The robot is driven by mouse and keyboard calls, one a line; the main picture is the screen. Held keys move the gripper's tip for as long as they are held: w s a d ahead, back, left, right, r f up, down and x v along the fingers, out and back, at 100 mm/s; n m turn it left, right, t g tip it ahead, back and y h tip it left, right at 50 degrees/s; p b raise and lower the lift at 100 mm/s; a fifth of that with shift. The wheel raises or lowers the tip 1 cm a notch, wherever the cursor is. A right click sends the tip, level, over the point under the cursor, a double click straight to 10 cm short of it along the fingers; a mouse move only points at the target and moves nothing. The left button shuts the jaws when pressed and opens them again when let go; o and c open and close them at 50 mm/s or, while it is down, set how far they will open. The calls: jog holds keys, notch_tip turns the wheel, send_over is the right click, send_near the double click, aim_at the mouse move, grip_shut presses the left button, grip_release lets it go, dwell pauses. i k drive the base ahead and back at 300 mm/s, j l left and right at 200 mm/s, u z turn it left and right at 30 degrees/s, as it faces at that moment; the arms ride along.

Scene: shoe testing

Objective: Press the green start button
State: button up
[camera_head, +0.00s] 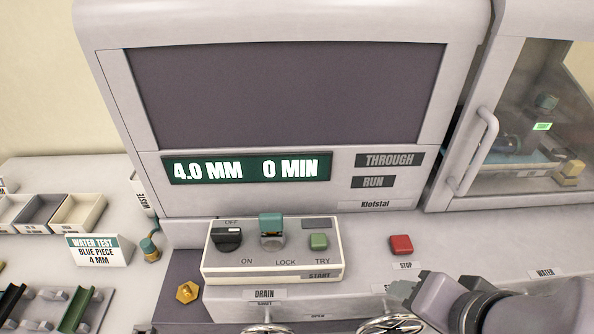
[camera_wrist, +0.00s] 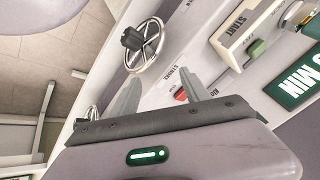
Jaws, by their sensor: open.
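The green button (camera_head: 319,241) is a small square on the right of the pale control box (camera_head: 213,270), above the START label and beside the word TRY. It also shows in the wrist view (camera_wrist: 257,49) at upper right, on the box beside START. My gripper (camera_head: 402,289) is at lower right in the head view, to the right of and nearer than the green button, apart from it. In the wrist view my gripper (camera_wrist: 162,86) has its two fingers spread, with nothing held between them.
A red STOP button (camera_head: 401,245) sits right of the box, close to my gripper. A black knob (camera_head: 227,239) and a green-topped lock switch (camera_head: 271,229) share the box. A handwheel (camera_wrist: 146,45) stands on the front. The display (camera_head: 246,168) reads 4.0 MM, 0 MIN.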

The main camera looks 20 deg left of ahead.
aim_at(318, 241)
jog(key=u, duration=1.4)
